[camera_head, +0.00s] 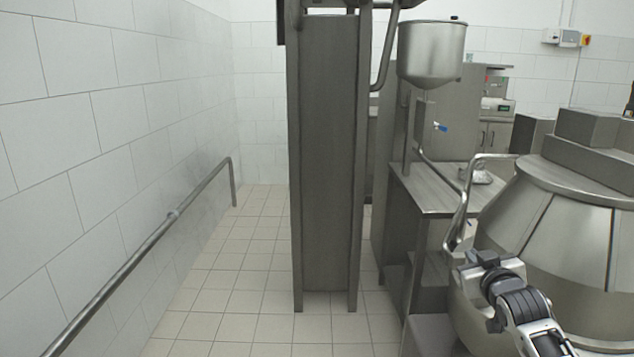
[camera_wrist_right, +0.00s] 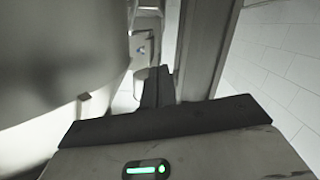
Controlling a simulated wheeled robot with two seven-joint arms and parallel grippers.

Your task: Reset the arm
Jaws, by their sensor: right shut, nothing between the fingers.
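My right arm enters the head view from the lower right corner. Its gripper (camera_head: 478,258) is in front of the large round steel vessel (camera_head: 560,215), near the bent steel pipe at its left side. The fingers are hard to make out there. In the right wrist view, the right gripper (camera_wrist_right: 157,85) shows its two dark fingers close together with nothing held between them. A large smooth steel surface fills the left of that view. My left arm and gripper are not in view.
A tall steel column (camera_head: 325,160) stands in the middle. A steel table (camera_head: 430,190) and a funnel-shaped hopper (camera_head: 432,55) are right of it. A wall rail (camera_head: 140,258) runs along the left. The tiled floor (camera_head: 235,270) between rail and column is clear.

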